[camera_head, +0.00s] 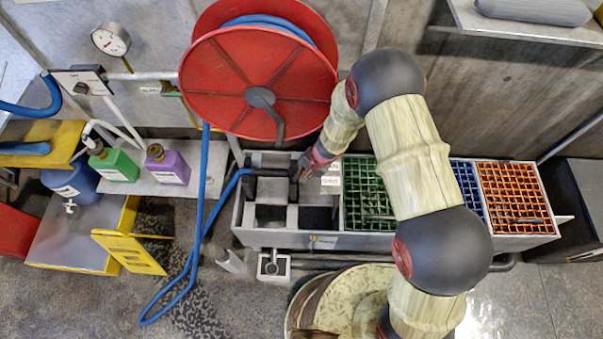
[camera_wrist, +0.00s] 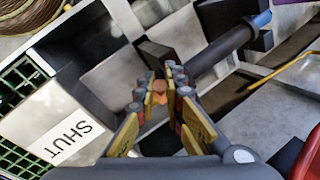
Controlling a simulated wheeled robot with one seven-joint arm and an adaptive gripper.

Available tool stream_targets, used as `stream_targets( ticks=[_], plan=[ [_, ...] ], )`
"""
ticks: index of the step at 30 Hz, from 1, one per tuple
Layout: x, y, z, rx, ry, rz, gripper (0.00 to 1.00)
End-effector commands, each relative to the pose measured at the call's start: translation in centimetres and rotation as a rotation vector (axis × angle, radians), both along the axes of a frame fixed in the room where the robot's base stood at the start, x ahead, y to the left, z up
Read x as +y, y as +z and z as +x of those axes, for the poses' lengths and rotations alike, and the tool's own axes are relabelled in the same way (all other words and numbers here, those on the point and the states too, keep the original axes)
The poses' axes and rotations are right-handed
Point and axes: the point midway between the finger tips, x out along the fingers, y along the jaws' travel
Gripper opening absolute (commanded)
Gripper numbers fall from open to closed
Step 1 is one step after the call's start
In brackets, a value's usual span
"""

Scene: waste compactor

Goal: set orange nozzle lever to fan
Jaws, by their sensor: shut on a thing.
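The nozzle is a dark tube (camera_wrist: 222,48) on the end of a blue hose (camera_head: 226,190). It lies over the left part of a grey bench with square compartments. My gripper (camera_head: 299,170) is at the nozzle's right end in the head view. In the wrist view my gripper (camera_wrist: 164,82) has its fingers closed around a small orange piece, the orange nozzle lever (camera_wrist: 158,90). The fingers hide most of the lever, and its exact setting cannot be read. A white label reading SHUT (camera_wrist: 68,137) is on a plate beside the gripper.
A red hose reel (camera_head: 225,75) stands just behind the nozzle. Green (camera_head: 368,190), blue and orange (camera_head: 515,195) grids fill the bench to the right, partly behind my arm. Green and purple bottles (camera_head: 168,165) and a yellow floor sign (camera_head: 128,250) are at left.

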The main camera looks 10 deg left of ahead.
Motion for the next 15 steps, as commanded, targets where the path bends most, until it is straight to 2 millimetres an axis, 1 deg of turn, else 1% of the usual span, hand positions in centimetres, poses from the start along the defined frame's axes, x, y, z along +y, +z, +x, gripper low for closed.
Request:
stream_targets(
  ticks=[1,15],
  plan=[
    [0.02,0.59,0.14,0.010,0.001,-0.001,0.00],
    [0.13,0.88,0.47,0.117,0.001,-0.003,0.00]
  ],
)
